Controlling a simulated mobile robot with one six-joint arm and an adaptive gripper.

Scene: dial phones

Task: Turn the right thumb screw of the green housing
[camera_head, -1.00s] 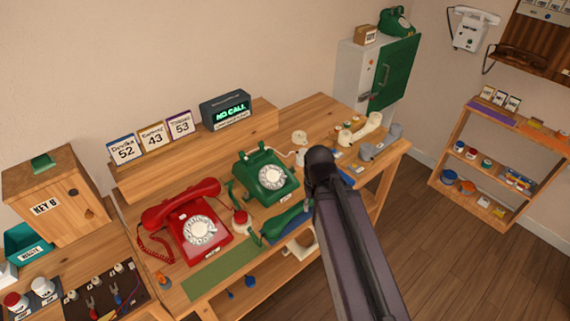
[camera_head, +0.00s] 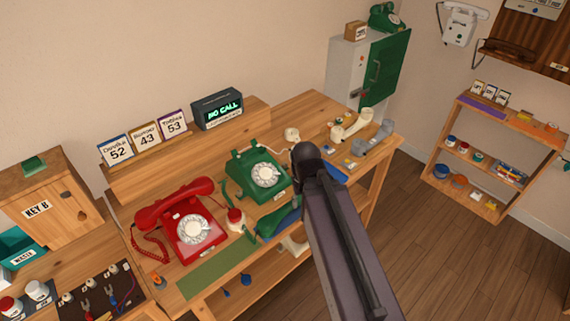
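The green dial phone (camera_head: 247,164) stands on the wooden workbench, right of the red phone. I take its body to be the green housing. Its white dial faces forward, and its green handset (camera_head: 277,222) lies in front of it, off the cradle. I cannot make out any thumb screws at this size. My dark arm (camera_head: 340,235) comes up from the bottom and ends just right of the green phone in the picture. It covers part of the bench there. My gripper is not visible, and the arm may hide it.
The red phone (camera_head: 176,205) stands to the left. A small red-topped item (camera_head: 235,215) sits between the phones. Cream and grey handsets (camera_head: 350,125) and small parts lie on the bench's right side. A "NO CALL" display (camera_head: 217,109) stands on the back ledge. Floor right of the bench is clear.

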